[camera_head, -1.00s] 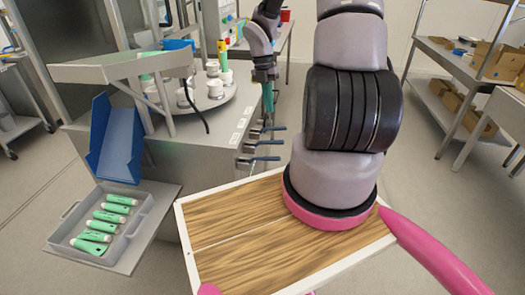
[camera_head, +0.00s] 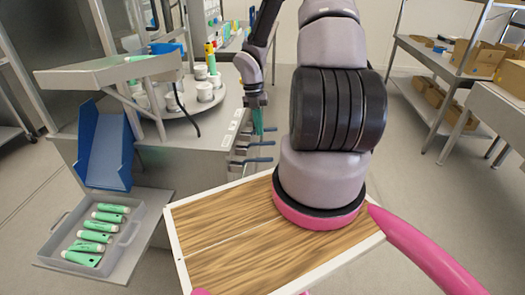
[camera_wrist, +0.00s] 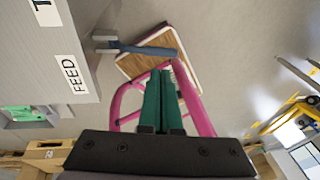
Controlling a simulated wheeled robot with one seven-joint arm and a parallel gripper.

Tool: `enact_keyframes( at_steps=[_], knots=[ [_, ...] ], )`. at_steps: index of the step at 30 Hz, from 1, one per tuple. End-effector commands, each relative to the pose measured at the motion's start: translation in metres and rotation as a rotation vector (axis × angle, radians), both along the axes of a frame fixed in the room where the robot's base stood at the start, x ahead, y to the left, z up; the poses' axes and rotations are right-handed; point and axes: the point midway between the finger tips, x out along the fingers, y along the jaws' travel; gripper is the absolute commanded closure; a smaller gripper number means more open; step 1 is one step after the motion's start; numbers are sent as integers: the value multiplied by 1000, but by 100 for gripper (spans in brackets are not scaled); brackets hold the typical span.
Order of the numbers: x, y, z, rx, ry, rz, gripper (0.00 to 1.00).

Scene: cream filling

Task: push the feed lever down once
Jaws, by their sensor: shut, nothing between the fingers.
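The feed lever has a blue handle (camera_wrist: 150,50) and juts from the machine's grey side beside a FEED label (camera_wrist: 72,75) in the wrist view. My gripper (camera_wrist: 166,68) has green fingers held together with nothing between them. In the wrist view its fingertips appear just below the outer end of the handle; I cannot tell whether they touch it. In the head view my gripper (camera_head: 257,132) points down among several levers at the machine's side, close to the uppermost lever (camera_head: 262,130). Which of these is the feed lever is unclear there.
The grey machine (camera_head: 185,165) carries a round table with white cups. A grey tray (camera_head: 62,225) of green tubes and a blue chute (camera_head: 103,150) are at left. My wood-topped base (camera_head: 220,235) is in front. Shelves with boxes (camera_head: 480,57) stand at right.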

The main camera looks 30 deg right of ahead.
Motion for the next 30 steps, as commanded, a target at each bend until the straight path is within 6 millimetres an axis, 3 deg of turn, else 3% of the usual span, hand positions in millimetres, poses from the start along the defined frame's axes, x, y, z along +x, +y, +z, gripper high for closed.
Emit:
enact_keyframes(
  at_steps=[6, 12, 18, 30],
  knots=[
    [-13, 0, -46, 1, 4, 2, 100],
    [-20, -1, -75, 0, 3, 1, 100],
    [-22, -2, -86, 0, 1, -1, 100],
    [-22, -2, -87, 3, -2, -2, 100]
  ],
)
